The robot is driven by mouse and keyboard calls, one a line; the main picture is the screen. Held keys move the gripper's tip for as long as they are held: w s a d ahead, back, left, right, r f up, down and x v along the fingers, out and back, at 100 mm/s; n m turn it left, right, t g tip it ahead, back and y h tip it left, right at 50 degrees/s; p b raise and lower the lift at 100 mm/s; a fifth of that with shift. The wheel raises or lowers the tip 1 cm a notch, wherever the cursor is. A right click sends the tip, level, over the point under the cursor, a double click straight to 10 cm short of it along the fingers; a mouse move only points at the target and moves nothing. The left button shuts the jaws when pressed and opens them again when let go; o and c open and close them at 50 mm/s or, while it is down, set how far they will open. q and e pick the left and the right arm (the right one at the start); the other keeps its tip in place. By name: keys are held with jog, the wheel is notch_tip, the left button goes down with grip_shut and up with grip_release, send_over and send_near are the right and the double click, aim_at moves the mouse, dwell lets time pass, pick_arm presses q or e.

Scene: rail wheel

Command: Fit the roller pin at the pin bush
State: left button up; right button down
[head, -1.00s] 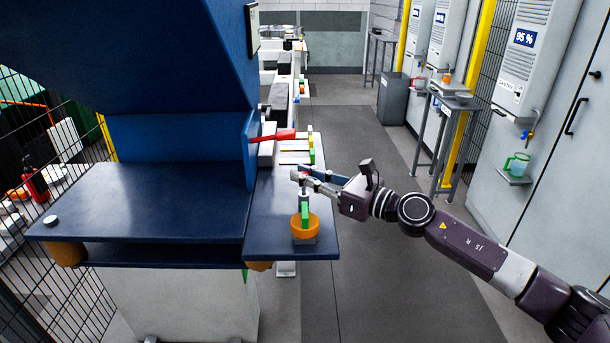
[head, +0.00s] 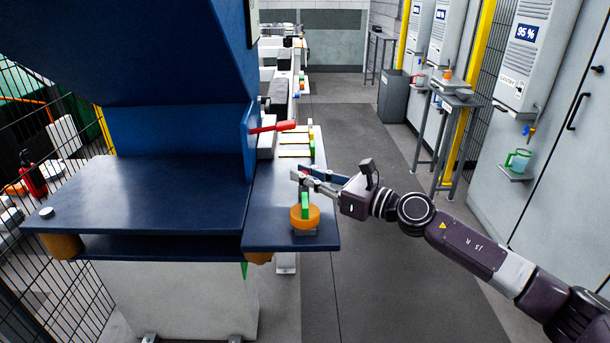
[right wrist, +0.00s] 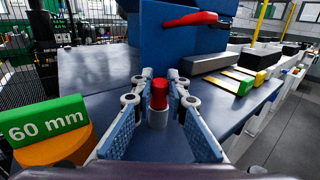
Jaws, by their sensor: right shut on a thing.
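My right gripper (head: 302,177) is over the right part of the dark blue bench top, behind the orange roller. In the right wrist view its two fingertips (right wrist: 158,101) close on the roller pin, a short upright cylinder with a red top (right wrist: 159,94). A grey cylinder shows just below the red; I cannot tell whether it is the pin's lower part or the pin bush. The orange roller (head: 312,218) stands at the front of the bench with a green tag (head: 305,204), which reads 60 mm in the wrist view (right wrist: 45,120). My left gripper is not in view.
The blue machine housing (head: 180,140) with a red lever (head: 272,127) rises left of the gripper. Coloured size tags (right wrist: 232,82) lie farther back on the bench. The grey floor aisle right of the bench is clear. A small side table (head: 455,98) stands by the wall.

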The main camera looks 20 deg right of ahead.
jog(key=shift+f, duration=0.3)
jog(key=c, duration=1.8)
grip_release()
jog(key=shift+s+d, duration=0.1)
jog(key=shift+v, duration=5.9)
